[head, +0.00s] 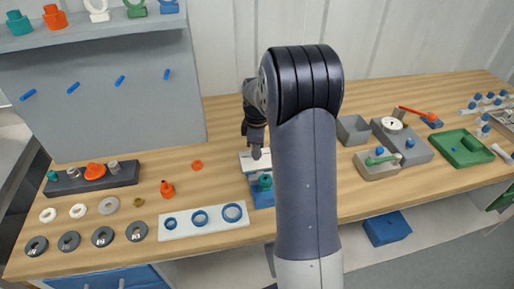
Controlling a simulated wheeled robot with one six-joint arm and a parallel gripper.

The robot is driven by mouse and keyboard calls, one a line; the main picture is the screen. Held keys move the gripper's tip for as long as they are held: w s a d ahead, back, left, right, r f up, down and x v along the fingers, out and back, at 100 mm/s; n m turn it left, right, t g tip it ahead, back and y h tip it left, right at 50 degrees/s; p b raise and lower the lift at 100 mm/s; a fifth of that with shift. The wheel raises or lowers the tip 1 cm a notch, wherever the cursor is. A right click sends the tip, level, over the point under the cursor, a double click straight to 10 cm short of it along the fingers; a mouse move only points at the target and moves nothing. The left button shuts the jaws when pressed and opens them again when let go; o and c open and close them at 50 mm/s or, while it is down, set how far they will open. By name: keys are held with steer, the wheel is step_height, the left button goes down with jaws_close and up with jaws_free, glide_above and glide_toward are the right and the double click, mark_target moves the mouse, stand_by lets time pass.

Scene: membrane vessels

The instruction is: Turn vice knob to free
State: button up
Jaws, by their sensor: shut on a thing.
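The vice (263,198) stands near the front edge of the wooden bench, with a blue body and a pale block (248,163) behind it. A teal ring-like piece (265,181) sits on its blue part. My gripper (256,152) points down over the pale block, at the vice. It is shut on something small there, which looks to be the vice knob. The knob itself is hidden by the fingers, so its turn angle cannot be told. My arm covers the right side of the vice.
A white plate with blue rings (202,219) lies left of the vice. An orange fitting (167,189) and several washers are further left, before a dark rack (92,178).

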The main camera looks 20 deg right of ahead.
steer(key=o, duration=1)
steer(key=shift+c, duration=0.2)
steer(key=shift+r, duration=0.1)
step_height(320, 180, up, 11)
steer(key=shift+f, duration=0.2)
step_height(320, 180, down, 11)
steer(key=shift+r, duration=0.1)
steer(key=shift+m, duration=0.3)
